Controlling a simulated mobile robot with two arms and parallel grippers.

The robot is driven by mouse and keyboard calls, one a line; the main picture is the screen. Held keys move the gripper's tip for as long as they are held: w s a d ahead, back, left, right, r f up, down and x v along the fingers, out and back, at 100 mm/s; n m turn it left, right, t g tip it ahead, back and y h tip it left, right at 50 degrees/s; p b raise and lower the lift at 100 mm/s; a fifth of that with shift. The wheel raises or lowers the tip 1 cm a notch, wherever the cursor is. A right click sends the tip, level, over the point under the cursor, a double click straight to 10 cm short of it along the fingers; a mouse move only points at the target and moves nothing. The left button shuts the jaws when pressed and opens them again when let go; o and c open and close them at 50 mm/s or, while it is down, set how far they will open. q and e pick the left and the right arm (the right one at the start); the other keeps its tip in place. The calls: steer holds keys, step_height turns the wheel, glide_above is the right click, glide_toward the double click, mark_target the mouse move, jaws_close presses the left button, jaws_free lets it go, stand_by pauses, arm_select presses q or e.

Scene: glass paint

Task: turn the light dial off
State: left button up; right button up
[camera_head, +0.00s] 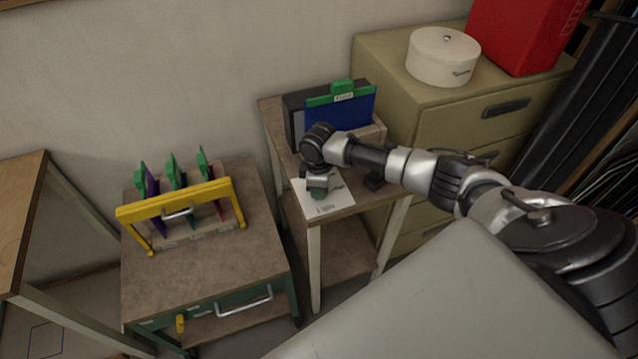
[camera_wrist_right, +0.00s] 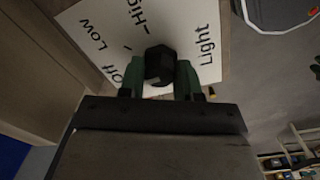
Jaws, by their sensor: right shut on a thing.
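The light dial (camera_wrist_right: 159,65) is a dark, faceted knob in the right wrist view. It sits on a white label sheet (camera_wrist_right: 88,22) printed with "Off", "Low", "High" and "Light". The sheet also shows in the head view (camera_head: 343,199) on the small table. My right gripper (camera_wrist_right: 160,75) has its green fingers on either side of the dial and is shut on it. In the head view my right gripper (camera_head: 318,190) points down over the sheet and hides the dial. Which mark the dial points at cannot be told. My left gripper is not in view.
A black box with a blue panel (camera_head: 340,112) stands behind my right gripper on the small table. A cabinet (camera_head: 450,120) with a round white box (camera_head: 442,57) and a red box (camera_head: 525,30) is at right. A yellow-framed rack (camera_head: 180,200) stands on the left cart.

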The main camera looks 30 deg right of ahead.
steer(key=o, duration=0.9)
steer(key=shift+r, duration=0.1)
step_height(320, 180, up, 11)
steer(key=shift+s+f+b, duration=0.1)
steer(key=shift+f+b, duration=0.05)
steer(key=shift+b, duration=0.6)
